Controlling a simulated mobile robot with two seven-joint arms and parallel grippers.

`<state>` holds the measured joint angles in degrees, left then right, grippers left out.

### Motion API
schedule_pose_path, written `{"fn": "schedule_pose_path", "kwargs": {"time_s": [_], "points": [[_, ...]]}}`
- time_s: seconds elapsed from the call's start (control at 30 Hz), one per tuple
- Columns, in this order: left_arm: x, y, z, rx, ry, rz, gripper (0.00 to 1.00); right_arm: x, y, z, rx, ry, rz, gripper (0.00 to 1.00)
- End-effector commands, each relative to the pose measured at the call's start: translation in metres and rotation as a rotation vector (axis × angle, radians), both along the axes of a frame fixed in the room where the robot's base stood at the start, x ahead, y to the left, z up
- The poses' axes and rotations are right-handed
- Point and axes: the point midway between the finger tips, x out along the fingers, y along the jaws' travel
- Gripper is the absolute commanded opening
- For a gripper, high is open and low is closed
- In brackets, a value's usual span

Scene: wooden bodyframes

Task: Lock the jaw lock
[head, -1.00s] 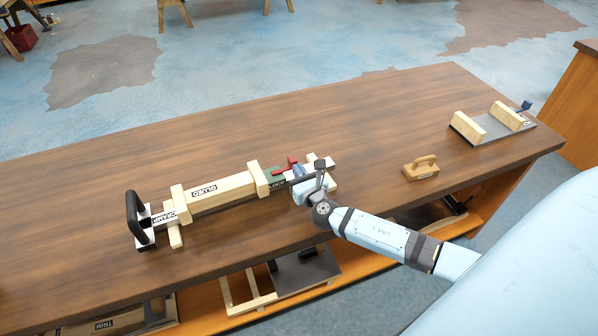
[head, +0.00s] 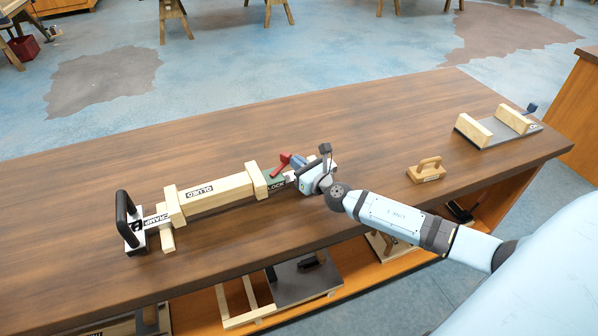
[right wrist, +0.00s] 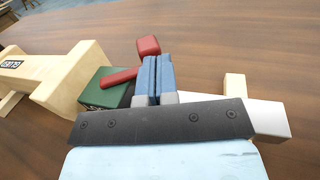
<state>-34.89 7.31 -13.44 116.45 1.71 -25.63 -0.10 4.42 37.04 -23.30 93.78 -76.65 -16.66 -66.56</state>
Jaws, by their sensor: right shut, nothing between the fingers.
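The jaw lock is a red lever (head: 284,158) on a green block (head: 276,182) marked LOCK, at the right end of a long clamp on the bench. The right wrist view shows the lever's red knob (right wrist: 148,46) and the green block (right wrist: 103,90). My right gripper (head: 298,162) is just right of the lever. Its blue fingers (right wrist: 158,75) are shut together with nothing between them, close beside the lever; I cannot tell whether they touch it. The fingers hide part of the lever's mount. My left gripper is not in view.
The clamp holds a wooden beam (head: 215,194) marked GLUED between wooden blocks; its black handle (head: 125,214) is at left. A wooden hand block (head: 427,170) and a wood-ended fixture (head: 487,136) stand at right. The bench behind the clamp is clear.

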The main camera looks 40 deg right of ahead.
Motion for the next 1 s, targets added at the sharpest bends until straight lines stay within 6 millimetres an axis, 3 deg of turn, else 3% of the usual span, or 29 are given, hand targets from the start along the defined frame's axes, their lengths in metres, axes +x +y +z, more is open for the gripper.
{"fn": "schedule_pose_path", "kwargs": {"time_s": [0.4,1.0], "points": [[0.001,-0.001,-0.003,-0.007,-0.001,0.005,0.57,0.017,-0.003,0.0,0.0,0.0,-0.001,0.0],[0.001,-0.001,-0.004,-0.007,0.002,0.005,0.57,0.021,-0.002,0.001,-0.001,0.0,-0.001,0.0]]}}
